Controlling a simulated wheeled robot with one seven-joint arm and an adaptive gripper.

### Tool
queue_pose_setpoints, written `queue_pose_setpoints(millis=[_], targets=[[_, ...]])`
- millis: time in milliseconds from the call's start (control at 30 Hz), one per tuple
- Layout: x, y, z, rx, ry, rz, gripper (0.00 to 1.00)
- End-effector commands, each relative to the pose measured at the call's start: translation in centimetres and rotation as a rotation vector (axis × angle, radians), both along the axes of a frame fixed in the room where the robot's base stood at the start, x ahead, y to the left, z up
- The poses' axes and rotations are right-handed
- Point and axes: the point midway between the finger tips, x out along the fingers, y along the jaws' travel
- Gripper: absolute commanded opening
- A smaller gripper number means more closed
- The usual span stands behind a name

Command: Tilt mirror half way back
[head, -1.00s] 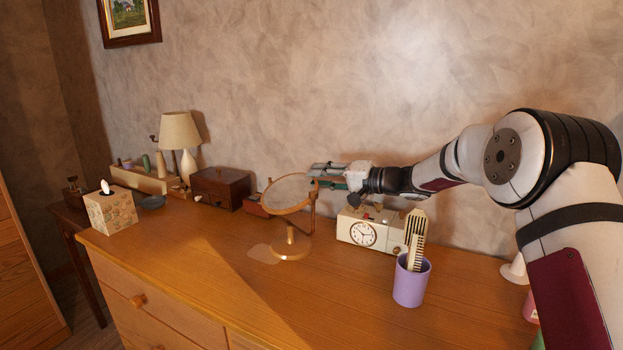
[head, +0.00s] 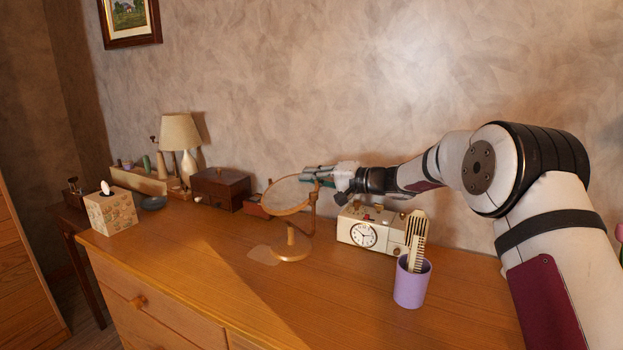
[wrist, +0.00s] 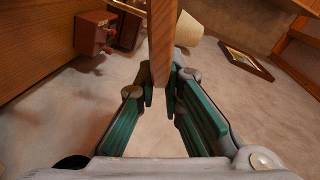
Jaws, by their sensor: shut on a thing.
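The round mirror (head: 287,196) sits tilted in its wooden frame on a stand with a round base (head: 291,248) on the dresser. Its face leans well back toward the ceiling. My gripper (head: 309,178) reaches in from the right at the mirror's upper right rim. In the wrist view the mirror's wooden rim (wrist: 162,40) shows edge-on between the green fingers of my gripper (wrist: 161,95), which are closed on it. The exact contact is partly hidden in the head view.
A cream clock radio (head: 364,232) stands right of the mirror, below my arm. A purple cup (head: 411,283) with combs stands in front of it. A dark wooden box (head: 220,188) and a lamp (head: 181,133) stand to the left. The dresser top (head: 200,260) in front is clear.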

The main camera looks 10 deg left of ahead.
Motion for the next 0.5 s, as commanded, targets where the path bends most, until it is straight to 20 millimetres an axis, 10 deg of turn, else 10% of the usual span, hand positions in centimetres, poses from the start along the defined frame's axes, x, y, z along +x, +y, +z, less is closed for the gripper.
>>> queue_pose_setpoints(millis=[500], targets=[[-0.8, 0.8, 1.5, -0.205, -0.211, 0.001, 0.00]])
